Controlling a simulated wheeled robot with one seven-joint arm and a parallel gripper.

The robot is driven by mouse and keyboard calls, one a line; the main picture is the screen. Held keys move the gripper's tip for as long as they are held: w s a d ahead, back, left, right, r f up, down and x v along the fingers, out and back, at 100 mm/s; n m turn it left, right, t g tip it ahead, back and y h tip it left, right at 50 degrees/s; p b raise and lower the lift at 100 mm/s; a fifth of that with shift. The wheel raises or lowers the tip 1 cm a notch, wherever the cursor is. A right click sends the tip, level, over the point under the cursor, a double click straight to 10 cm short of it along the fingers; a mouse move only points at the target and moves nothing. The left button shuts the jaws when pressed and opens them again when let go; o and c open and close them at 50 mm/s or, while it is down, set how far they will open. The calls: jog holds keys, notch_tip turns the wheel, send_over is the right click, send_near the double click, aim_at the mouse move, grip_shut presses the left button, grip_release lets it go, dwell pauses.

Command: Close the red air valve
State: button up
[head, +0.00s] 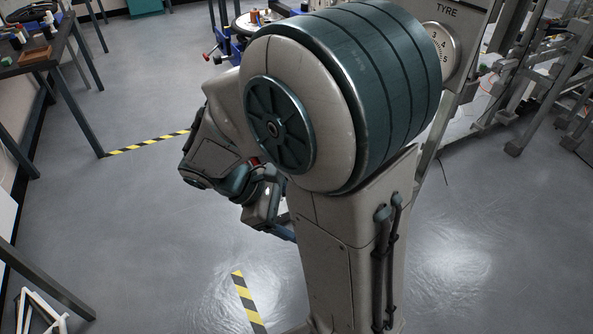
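I cannot make out the red air valve for certain. A small red-tipped handle (206,57) sticks out from the blue equipment at the top, left of my arm. A gauge panel marked TYRE (436,50), with a round numbered dial, shows at the top right, partly behind my arm. My gripper (283,231) hangs low in the middle of the view, partly hidden behind my own arm. Its fingertips do not show clearly, so I cannot tell whether it is open or holds anything. My large arm joint hides much of the centre.
A dark-legged workbench (50,60) with small items stands at the upper left. Metal frames (550,90) stand at the right. Yellow-black tape (150,143) marks the floor, with another strip (247,300) lower down. A white object (42,312) lies at the lower left. Open floor lies left of centre.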

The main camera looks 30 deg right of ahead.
jog(key=w+a+f+n+t+h+b, duration=0.3)
jog(key=w+a+f+n+t+h, duration=0.15)
jog(key=w+n+h, duration=0.5)
jog(key=shift+n, duration=0.25)
jog(key=d, duration=1.3)
jog(key=shift+d+r+p, duration=0.25)
jog(key=shift+r+p, duration=0.05)
jog(key=shift+p, duration=0.1)
